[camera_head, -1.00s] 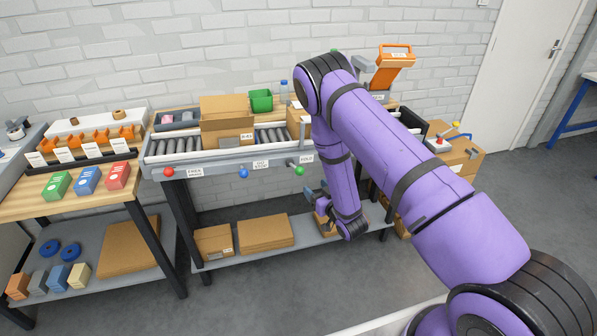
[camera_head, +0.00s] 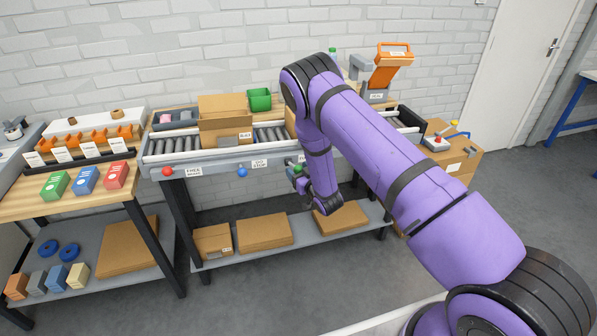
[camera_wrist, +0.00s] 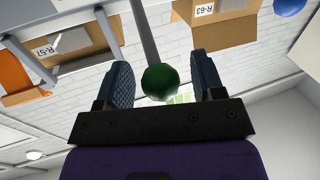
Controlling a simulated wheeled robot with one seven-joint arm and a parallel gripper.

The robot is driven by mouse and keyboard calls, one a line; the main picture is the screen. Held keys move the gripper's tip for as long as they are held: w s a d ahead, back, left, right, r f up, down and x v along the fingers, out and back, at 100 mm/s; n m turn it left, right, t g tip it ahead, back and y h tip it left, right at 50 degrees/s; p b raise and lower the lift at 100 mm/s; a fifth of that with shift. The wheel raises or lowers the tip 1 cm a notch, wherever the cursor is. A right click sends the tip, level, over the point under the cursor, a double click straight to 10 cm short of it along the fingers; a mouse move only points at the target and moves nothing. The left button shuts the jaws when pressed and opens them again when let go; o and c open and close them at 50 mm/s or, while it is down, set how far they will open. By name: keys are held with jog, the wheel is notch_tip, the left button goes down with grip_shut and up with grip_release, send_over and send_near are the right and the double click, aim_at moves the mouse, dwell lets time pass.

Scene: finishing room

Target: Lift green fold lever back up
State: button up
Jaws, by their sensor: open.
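The green fold lever's ball knob (camera_head: 298,168) shows at the front edge of the conveyor in the head view, partly hidden by my gripper. In the wrist view the green ball (camera_wrist: 160,81) sits between my two dark fingers, on a grey rod (camera_wrist: 142,35). My gripper (camera_wrist: 165,80) is open, with a gap visible on each side of the ball. I cannot tell whether either finger touches it. In the head view my gripper (camera_head: 295,178) is small and close to the knob, and my forearm hides the FOLD label's right part.
The blue knob (camera_head: 242,172) and red knob (camera_head: 168,171) stand along the same conveyor edge (camera_head: 205,160) to the left. More boxes (camera_head: 265,232) lie on the lower shelf (camera_head: 285,244). An orange-topped device (camera_head: 388,68) stands behind my arm.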

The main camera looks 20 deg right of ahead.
grip_shut()
jog(key=shift+w+d+r+g, duration=0.1)
jog(key=shift+w+r+g, duration=0.2)
jog(key=shift+r+g, duration=0.35)
jog(key=w+r+m+g, duration=0.1)
jog(key=w+r+g, duration=0.5)
jog(key=w, duration=0.5)
jog(key=shift+d+r+h, duration=0.2)
jog(key=shift+r+h, duration=0.2)
jog(key=shift+r, duration=0.2)
grip_release()
